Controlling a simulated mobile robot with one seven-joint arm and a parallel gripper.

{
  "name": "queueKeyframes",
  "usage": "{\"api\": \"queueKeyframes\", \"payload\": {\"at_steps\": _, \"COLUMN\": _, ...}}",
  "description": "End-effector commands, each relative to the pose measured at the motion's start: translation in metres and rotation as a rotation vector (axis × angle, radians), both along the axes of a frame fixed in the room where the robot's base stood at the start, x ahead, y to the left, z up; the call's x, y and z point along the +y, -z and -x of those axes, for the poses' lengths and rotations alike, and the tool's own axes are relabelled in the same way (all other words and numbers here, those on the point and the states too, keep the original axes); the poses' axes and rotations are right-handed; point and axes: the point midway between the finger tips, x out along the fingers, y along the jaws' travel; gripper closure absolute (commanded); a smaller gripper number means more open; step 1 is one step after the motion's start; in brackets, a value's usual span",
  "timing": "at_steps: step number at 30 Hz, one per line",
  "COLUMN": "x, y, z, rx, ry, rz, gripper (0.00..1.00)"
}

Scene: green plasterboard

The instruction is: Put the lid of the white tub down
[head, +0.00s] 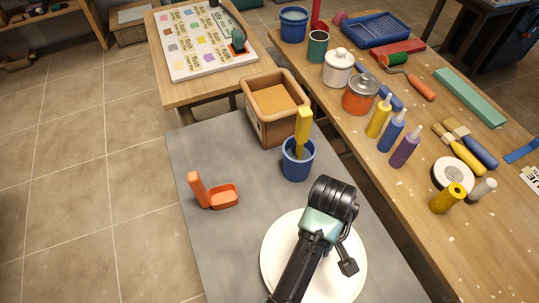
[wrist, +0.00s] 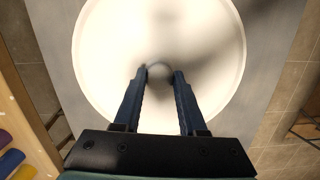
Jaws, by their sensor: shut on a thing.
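A large round white lid (head: 279,252) is at the bottom of the head view, partly covered by my arm. In the wrist view the white lid (wrist: 103,52) fills the middle, with a raised rim and a small round knob (wrist: 160,72) at its centre. My gripper (wrist: 160,76) is shut on this knob, with one dark finger on each side. The grey table top shows around the lid. Whether a tub is under the lid, or how high the lid is, I cannot tell.
On the grey table (head: 225,270) stand an orange scoop (head: 222,197), a blue cup (head: 298,163) with a yellow-handled tool, and a brown box (head: 268,105). The wooden table (head: 400,195) at the right holds bottles, tools and a small white lidded pot (head: 338,68). The grey table's left part is mostly clear.

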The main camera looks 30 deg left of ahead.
Motion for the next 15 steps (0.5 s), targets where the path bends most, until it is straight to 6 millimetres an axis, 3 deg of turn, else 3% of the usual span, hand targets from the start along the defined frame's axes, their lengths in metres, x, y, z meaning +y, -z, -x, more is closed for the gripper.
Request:
{"api": "queueKeyframes", "payload": {"at_steps": 1, "x": 0.005, "y": -0.013, "z": 0.007, "rx": 0.002, "ry": -0.153, "rz": 0.004, "gripper": 1.0}}
{"api": "queueKeyframes", "payload": {"at_steps": 9, "x": 0.05, "y": -0.036, "z": 0.048, "rx": 0.002, "ry": -0.954, "rz": -0.003, "gripper": 1.0}}
{"api": "queueKeyframes", "payload": {"at_steps": 15, "x": 0.074, "y": -0.041, "z": 0.071, "rx": 0.0, "ry": -1.281, "rz": -0.005, "gripper": 1.0}}
